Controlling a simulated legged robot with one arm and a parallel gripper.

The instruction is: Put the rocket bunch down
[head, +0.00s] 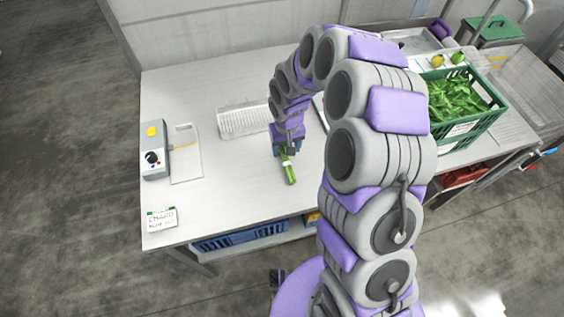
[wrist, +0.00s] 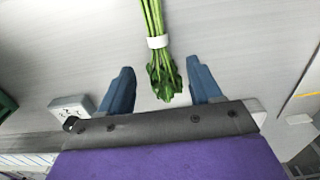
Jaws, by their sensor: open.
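The rocket bunch (head: 288,168) lies on the pale table (head: 215,215), green, with a white band around its stems. In the wrist view the bunch (wrist: 158,40) shows its stems running away from me and its leaves pointing back between the fingers. My gripper (head: 287,150) is low over the near middle of the table at the bunch's leafy end. In the wrist view my gripper (wrist: 160,85) has its two blue fingers apart, one on each side of the leaves, with gaps on both sides.
A white wire rack (head: 243,121) stands behind the bunch. A grey box with a yellow button (head: 153,150) and a small sign (head: 162,219) are at the left. A green crate of leaves (head: 490,118) is at the right.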

